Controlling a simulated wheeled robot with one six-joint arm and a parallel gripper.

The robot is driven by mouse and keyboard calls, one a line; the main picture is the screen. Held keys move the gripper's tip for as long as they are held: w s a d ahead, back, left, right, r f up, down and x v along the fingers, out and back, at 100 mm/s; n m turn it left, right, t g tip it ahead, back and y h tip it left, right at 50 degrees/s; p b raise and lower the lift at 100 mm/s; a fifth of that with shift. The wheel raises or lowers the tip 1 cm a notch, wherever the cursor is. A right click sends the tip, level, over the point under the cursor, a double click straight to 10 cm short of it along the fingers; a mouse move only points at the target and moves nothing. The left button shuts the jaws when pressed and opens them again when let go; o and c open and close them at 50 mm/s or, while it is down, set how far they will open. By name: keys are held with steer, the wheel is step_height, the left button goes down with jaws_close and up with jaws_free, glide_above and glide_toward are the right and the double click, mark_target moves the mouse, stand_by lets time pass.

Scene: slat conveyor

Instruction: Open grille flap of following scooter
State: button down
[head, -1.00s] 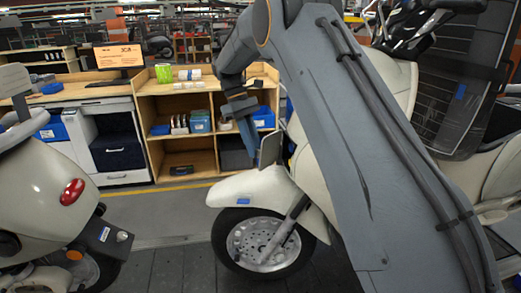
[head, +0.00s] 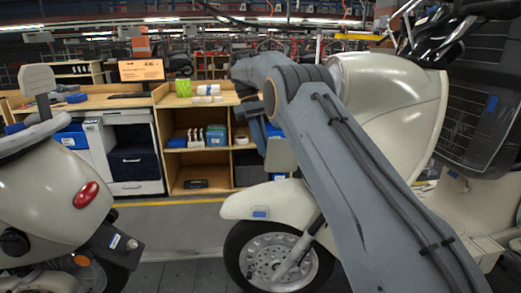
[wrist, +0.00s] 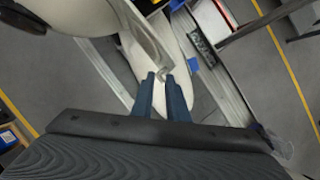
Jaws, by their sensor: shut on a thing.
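The following scooter (head: 395,105) is the cream one on the right, with its front fender (head: 268,203) and wheel toward the middle. A small grey plate (head: 281,155), which looks like its grille flap, stands out in front of the body, above the fender. My gripper (head: 262,140) is at the plate's left edge, partly hidden by my arm. In the wrist view, the two blue fingers (wrist: 161,78) are close together, tips on a thin pale edge above the scooter's light bodywork. My arm hides the flap's hinge side.
Another cream scooter (head: 50,185) stands at the left, its red tail light facing the gap. A wooden shelf unit (head: 205,185) with blue bins is behind. Floor between the scooters is clear. My arm crosses close to the right scooter's front.

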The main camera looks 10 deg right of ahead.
steer(key=shift+d+f, duration=0.15)
steer(key=shift+d, duration=0.45)
steer(key=c, duration=2)
jaws_free()
steer(key=o, duration=0.3)
steer(key=shift+w+d, duration=0.1)
steer(key=shift+d, duration=0.2)
steer(key=shift+a, duration=0.1)
steer(key=shift+s+a, duration=0.15)
steer(key=shift+s, duration=0.05)
